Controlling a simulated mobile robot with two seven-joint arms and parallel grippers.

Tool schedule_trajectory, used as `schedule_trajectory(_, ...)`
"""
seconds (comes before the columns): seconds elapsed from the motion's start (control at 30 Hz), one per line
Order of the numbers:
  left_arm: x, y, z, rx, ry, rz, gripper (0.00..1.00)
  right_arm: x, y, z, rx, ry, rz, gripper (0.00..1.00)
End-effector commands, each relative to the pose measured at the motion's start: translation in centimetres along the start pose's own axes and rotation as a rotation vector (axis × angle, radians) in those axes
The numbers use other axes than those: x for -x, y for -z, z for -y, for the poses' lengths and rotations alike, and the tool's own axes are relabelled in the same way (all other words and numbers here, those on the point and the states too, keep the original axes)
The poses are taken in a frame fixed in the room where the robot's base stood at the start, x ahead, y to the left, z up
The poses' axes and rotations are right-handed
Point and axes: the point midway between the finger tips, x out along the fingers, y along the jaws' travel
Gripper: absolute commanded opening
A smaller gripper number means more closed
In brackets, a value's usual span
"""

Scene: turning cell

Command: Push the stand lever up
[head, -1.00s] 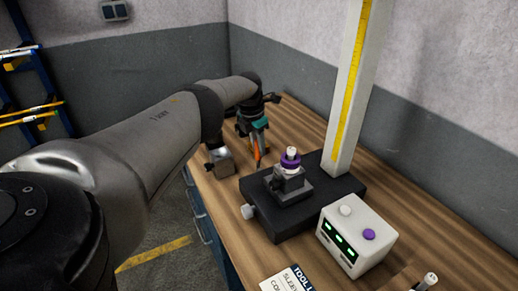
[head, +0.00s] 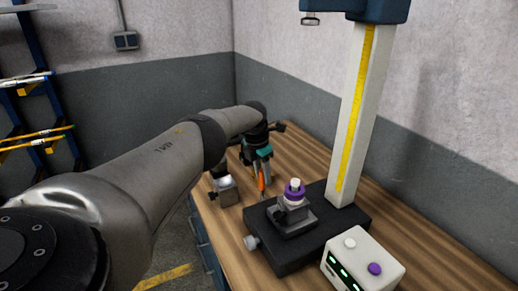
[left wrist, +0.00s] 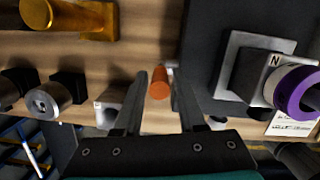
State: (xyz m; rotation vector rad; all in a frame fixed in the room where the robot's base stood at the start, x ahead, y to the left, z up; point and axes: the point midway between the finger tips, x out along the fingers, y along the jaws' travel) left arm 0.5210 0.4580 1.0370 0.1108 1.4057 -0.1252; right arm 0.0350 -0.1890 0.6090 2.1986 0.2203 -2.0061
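The stand has a black base (head: 348,222), a pale column (head: 352,120) with a yellow scale, and a dark blue head (head: 372,10) at the top. An orange-tipped piece, apparently the stand lever (head: 261,180), shows beside the base's far left side; it also shows in the left wrist view (left wrist: 160,82). My left gripper (head: 258,186) is over the bench around it. How the lever joins the stand is hidden. My right gripper is out of view.
A grey holder with a purple ring (head: 295,190) stands on the base. A white box (head: 362,262) with buttons and green displays is in front. A grey metal block (head: 225,190) stands left of my gripper. The bench (head: 425,258) is bare along the wall side.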

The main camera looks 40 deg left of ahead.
Motion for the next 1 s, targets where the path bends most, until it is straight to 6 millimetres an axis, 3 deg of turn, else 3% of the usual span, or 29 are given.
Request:
schedule_trajectory(0.13, 2.3, 0.0, -0.1, 0.000, -0.001, 0.001, 0.40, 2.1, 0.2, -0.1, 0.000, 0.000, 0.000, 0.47)
schedule_trajectory(0.3, 4.6, 0.0, -0.1, -0.001, -0.001, 0.001, 0.40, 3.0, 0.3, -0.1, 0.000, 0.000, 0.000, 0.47)
schedule_trajectory(0.73, 12.0, 0.0, -0.1, 0.000, -0.003, 0.003, 0.40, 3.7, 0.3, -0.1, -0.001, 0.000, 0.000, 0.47)
schedule_trajectory(1.0, 14.2, 0.0, 0.0, 0.000, -0.002, 0.000, 0.40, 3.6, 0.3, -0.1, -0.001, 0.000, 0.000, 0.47)
